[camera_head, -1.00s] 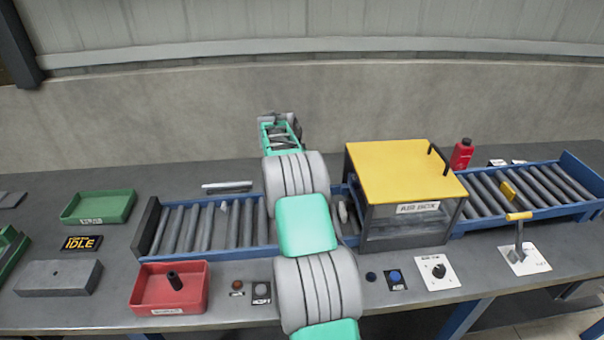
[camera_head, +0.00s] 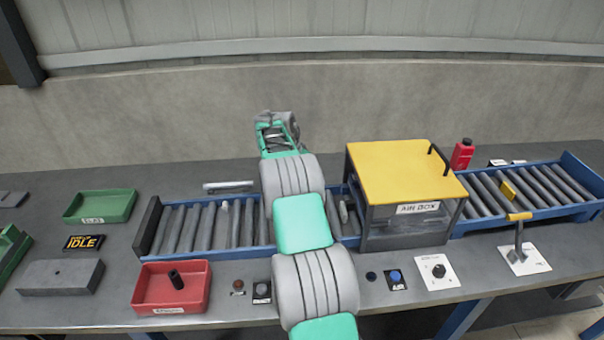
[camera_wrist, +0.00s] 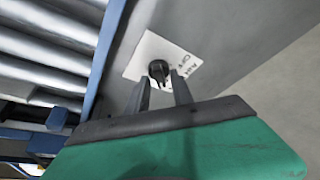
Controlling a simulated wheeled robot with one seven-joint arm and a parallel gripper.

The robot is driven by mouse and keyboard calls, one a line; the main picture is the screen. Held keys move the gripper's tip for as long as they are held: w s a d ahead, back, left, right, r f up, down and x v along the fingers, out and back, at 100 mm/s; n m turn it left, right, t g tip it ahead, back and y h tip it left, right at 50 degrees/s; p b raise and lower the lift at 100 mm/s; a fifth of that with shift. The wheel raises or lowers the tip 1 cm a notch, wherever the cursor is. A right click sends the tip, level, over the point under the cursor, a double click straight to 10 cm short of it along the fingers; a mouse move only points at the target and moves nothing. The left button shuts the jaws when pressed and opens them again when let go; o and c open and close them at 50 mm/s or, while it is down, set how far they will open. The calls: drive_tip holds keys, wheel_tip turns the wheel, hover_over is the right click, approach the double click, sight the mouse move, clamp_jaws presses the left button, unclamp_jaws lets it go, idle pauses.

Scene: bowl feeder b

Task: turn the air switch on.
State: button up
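In the wrist view, a black rotary knob (camera_wrist: 158,70) stands on a white plate (camera_wrist: 143,56) beside a blue conveyor rail. The plate's lettering seems to include "OFF". My gripper (camera_wrist: 160,78) has its two dark fingers apart, with the knob just beyond and between their tips. Nothing is held between them. Whether a finger touches the knob cannot be told. In the head view my arm reaches across the conveyor toward the back wall, and my fingers are hidden. Another black knob on a white plate (camera_head: 438,271) is at the front right of the bench.
A yellow-lidded box labelled "AIR BOX" (camera_head: 405,172) stands right of my arm. Roller conveyors (camera_head: 210,222) run along the bench, with a lever (camera_head: 519,238) at the front right. A red tray (camera_head: 170,305) and green tray (camera_head: 100,207) are at left. A red bottle (camera_head: 462,154) stands behind.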

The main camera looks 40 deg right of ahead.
drive_tip(key=shift+o, duration=0.4)
drive_tip(key=shift+a, duration=0.1)
drive_tip(key=v, duration=0.7)
drive_tip(key=shift+r+b, duration=0.3)
drive_tip(key=shift+r, duration=0.1)
drive_tip(key=s+a+r+n+t+y, duration=0.1)
drive_tip(key=s+a+r+n, duration=0.2)
drive_tip(key=a, duration=0.5)
drive_tip(key=s+a+r+n, duration=0.3)
drive_tip(key=a, duration=0.4)
drive_tip(key=s+a+r+n+t+y, duration=0.1)
drive_tip(key=s+a+r+n, duration=0.15)
drive_tip(key=a, duration=0.55)
drive_tip(key=s+a+f+n+y, duration=0.1)
drive_tip(key=s+a+f+n, duration=0.2)
drive_tip(key=s+a, duration=0.4)
drive_tip(key=s+a+f+n+y, duration=0.1)
drive_tip(key=s+a+f+n, duration=0.2)
drive_tip(key=s+a, duration=0.5)
drive_tip(key=shift+s+a+n+t+y, duration=0.2)
drive_tip(key=shift+s+n+t+y, duration=0.1)
drive_tip(key=shift+s+n, duration=0.75)
